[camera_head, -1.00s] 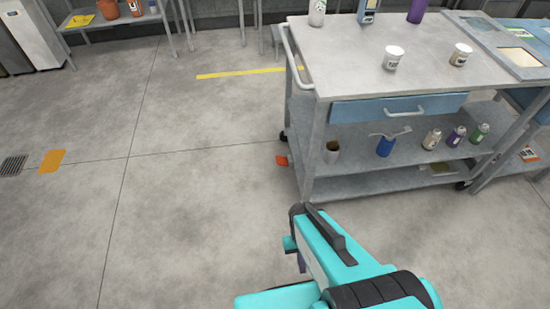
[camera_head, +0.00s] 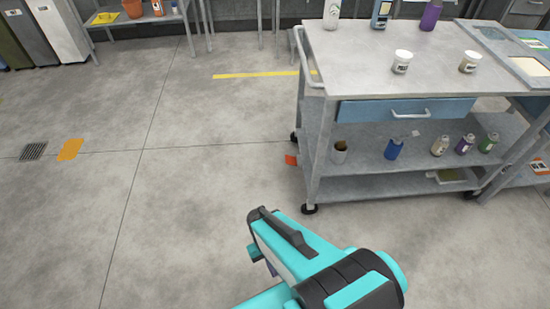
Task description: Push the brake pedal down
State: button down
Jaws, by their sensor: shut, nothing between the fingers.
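A small orange-red tab (camera_head: 291,160), which looks like the brake pedal, sticks out low at the left side of the grey cart (camera_head: 345,75), near floor level. It lies between the cart's rear left caster (camera_head: 294,138) and front left caster (camera_head: 310,209). I cannot tell whether it is up or pressed down. My turquoise and black arm fills the lower middle of the view, in front of the cart and below the tab in the picture. My gripper's fingers do not show; the arm hides them or they are out of frame.
Bottles and cups stand on the cart's top and lower shelf. A blue drawer (camera_head: 380,109) faces me. Another bench (camera_head: 535,165) adjoins at the right.

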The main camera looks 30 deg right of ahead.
aim_at(290, 160)
jog(key=z, duration=0.3)
jog(key=k, duration=0.2)
jog(key=u, duration=1.9)
jog(key=k, duration=1.35)
jog(key=z, duration=0.8)
jog(key=i, duration=1.6)
jog(key=u, duration=0.2)
